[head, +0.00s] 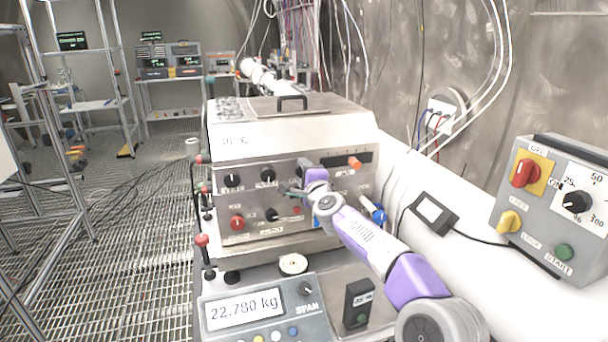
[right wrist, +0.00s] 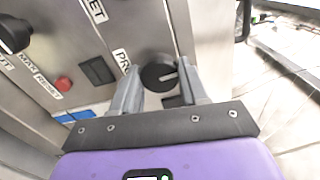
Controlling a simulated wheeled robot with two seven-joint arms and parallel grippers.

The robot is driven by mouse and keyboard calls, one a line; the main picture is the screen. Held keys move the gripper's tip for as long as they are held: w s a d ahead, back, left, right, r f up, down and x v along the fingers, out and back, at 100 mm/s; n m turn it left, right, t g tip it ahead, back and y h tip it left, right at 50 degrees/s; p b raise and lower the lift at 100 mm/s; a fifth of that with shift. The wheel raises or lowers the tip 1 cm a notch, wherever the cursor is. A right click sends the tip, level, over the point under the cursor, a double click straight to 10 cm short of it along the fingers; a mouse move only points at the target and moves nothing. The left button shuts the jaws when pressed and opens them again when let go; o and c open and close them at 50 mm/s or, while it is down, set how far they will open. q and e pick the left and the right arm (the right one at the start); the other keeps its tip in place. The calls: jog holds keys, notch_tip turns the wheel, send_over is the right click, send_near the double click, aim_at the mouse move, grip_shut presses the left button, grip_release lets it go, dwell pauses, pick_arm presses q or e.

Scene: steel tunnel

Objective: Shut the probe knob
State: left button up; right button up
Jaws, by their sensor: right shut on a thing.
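The probe knob (right wrist: 158,76) is a round black knob with a pale pointer line, on the steel front panel beside a label that starts "PR", in the right wrist view. My right gripper (right wrist: 158,88) has one grey finger on each side of the knob and is shut on it. In the head view my right gripper (head: 290,190) reaches to the panel of the steel machine (head: 262,225), and the knob is hidden or too small to make out there. My left gripper is not in view.
Other black knobs (head: 232,180) and a red knob (head: 237,222) sit on the same panel. A scale display (head: 245,308) reads 22.780 kg in front. A grey control box (head: 555,205) stands at the right. A grated floor (head: 120,230) lies at the left.

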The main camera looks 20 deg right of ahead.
jog(key=shift+m, duration=0.6)
jog(key=o, duration=1.1)
jog(key=shift+c, duration=0.2)
jog(key=s+b, duration=0.2)
jog(key=s, duration=0.5)
jog(key=shift+s+d+b, duration=0.15)
jog(key=shift+s+b, duration=0.15)
jog(key=shift+b, duration=0.05)
